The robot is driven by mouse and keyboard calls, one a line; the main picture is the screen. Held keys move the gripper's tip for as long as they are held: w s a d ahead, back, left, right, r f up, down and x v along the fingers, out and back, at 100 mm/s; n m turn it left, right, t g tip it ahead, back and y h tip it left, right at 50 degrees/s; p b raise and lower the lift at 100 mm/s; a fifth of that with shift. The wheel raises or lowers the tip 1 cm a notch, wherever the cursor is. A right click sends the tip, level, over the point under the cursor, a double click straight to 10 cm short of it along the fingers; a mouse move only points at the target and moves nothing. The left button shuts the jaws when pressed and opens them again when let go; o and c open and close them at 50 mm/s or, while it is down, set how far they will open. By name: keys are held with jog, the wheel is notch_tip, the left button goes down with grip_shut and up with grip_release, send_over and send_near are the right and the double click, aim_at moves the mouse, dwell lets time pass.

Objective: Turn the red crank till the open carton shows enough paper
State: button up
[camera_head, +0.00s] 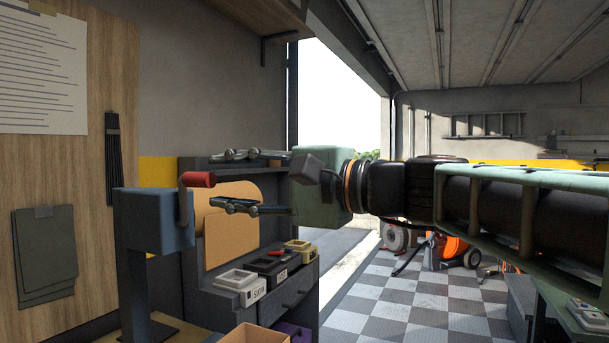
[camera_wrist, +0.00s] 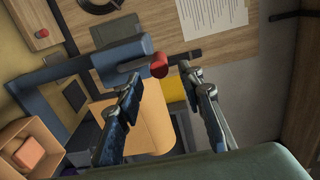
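The red crank handle (camera_head: 199,179) sits on a dark arm on the right side of a blue-grey machine box (camera_head: 150,218) on a post. In the wrist view the red handle (camera_wrist: 159,70) shows between my fingertips, with gaps at both sides. My gripper (camera_head: 215,180) is open and empty, pointing left at the handle; I cannot tell whether its tips reach it in depth. In the wrist view my gripper (camera_wrist: 161,76) has its fingers apart. The open carton (camera_head: 240,338) is cut off at the bottom; the wrist view shows the carton (camera_wrist: 12,142) with a tan-pink piece inside.
A rounded orange-tan panel (camera_head: 235,222) stands beside the machine, behind my lower finger. A dark workbench (camera_head: 290,300) carries white, black and yellow trays. A wooden board (camera_head: 90,150) with papers is at left. Checkered floor (camera_head: 400,310) is partly free at right.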

jog(key=b+v, duration=0.1)
jog(key=v, duration=0.6)
dwell(0.5)
jog(key=s+d+f+n+h, duration=0.1)
jog(key=s+d+f+h, duration=0.15)
jog(key=f, duration=0.65)
jog(key=s+d+f+h, duration=0.15)
jog(key=f+h, duration=0.25)
jog(key=f, duration=0.4)
jog(key=s+d+f+n+h, duration=0.1)
jog(key=s+d+f+h, duration=0.15)
jog(key=f, duration=0.65)
jog(key=s+d+f+n+h, duration=0.1)
jog(key=s+d+f+h, duration=0.15)
jog(key=d+f, duration=0.25)
jog(key=s+d+f+n+g+h, duration=0.1)
jog(key=d+f+h, duration=0.2)
jog(key=d+f, duration=0.15)
jog(key=s+d+f+n+h, duration=0.1)
jog(key=s+d+f+h, duration=0.1)
jog(key=d+f, duration=0.25)
notch_tip(320, 180, up, 34)
jog(key=p, duration=3.3)
jog(key=shift+r+p, duration=0.25)
jog(key=shift+p, duration=0.15)
jog(key=shift+w, duration=0.2)
